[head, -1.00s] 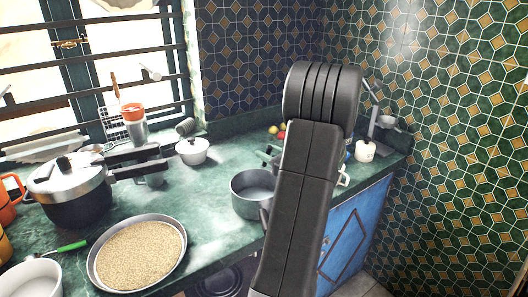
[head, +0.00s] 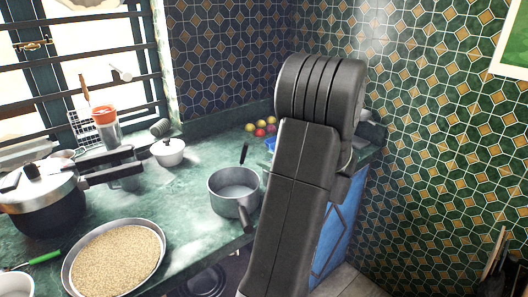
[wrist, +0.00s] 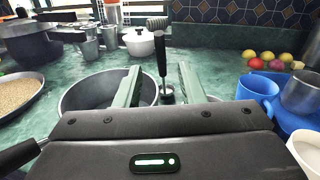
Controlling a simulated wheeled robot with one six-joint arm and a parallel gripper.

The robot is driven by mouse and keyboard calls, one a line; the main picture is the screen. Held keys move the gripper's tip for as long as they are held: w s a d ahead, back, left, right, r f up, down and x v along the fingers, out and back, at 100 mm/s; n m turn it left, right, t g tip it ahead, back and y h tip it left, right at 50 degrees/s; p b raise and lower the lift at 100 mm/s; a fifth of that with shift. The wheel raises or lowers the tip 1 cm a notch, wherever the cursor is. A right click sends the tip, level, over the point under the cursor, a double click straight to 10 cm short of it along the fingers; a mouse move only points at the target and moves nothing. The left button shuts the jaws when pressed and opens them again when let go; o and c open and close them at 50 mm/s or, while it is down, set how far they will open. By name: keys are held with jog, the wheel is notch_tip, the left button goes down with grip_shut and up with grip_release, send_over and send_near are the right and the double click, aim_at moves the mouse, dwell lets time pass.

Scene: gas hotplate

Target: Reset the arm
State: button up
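My arm rises in the middle of the head view and hides my gripper there. In the wrist view my gripper (wrist: 159,68) shows two pale green fingers set well apart, pointing away over the counter. A black-handled utensil (wrist: 161,55) appears upright in the gap between the fingers; it looks to be beyond them, and I see no grip on it. A grey saucepan (wrist: 85,95) lies below and beyond the left finger; it also shows in the head view (head: 233,190), left of my arm.
The green counter (head: 195,232) holds a pressure cooker (head: 40,205), a pan of grain (head: 115,262) and a white lidded pot (head: 168,152). A blue mug (wrist: 258,92) and several fruits (wrist: 270,62) are right of my fingers. A tiled wall (head: 430,150) stands at right.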

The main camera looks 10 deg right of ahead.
jog(key=p+x, duration=0.1)
jog(key=x, duration=1)
jog(key=shift+w+a, duration=0.1)
jog(key=shift+a, duration=0.05)
jog(key=shift+w+a, duration=0.25)
jog(key=shift+w, duration=0.05)
jog(key=shift+d+r, duration=0.1)
jog(key=shift+r, duration=1.35)
